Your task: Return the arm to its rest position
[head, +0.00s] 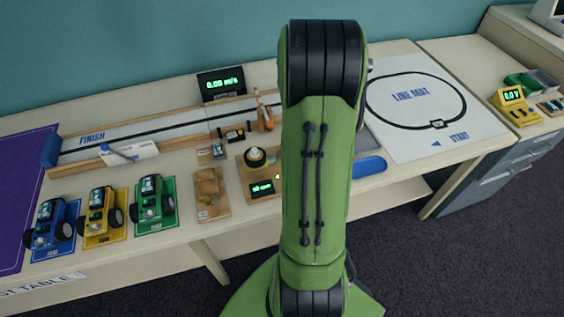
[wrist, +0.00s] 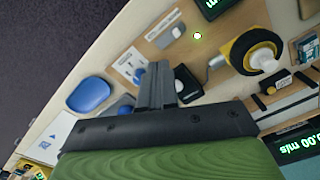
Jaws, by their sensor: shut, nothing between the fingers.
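My green arm (head: 318,160) stands upright across the middle of the head view and hides part of the table behind it. My gripper is hidden in that view. In the wrist view my gripper (wrist: 157,75) is shut and empty, its fingers pressed together. Behind the fingertips lies a wooden board that carries a yellow wheel unit (wrist: 243,45) and small dark parts. I cannot tell the height of the fingers above the board.
A cream table holds blue (head: 52,228), yellow (head: 102,215) and green (head: 152,203) cars, a finish track (head: 135,133), a speed display (head: 221,84), a wooden block (head: 208,190) and a line mat (head: 415,97). A blue tray (head: 369,166) lies right of my arm. Dark floor is clear in front.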

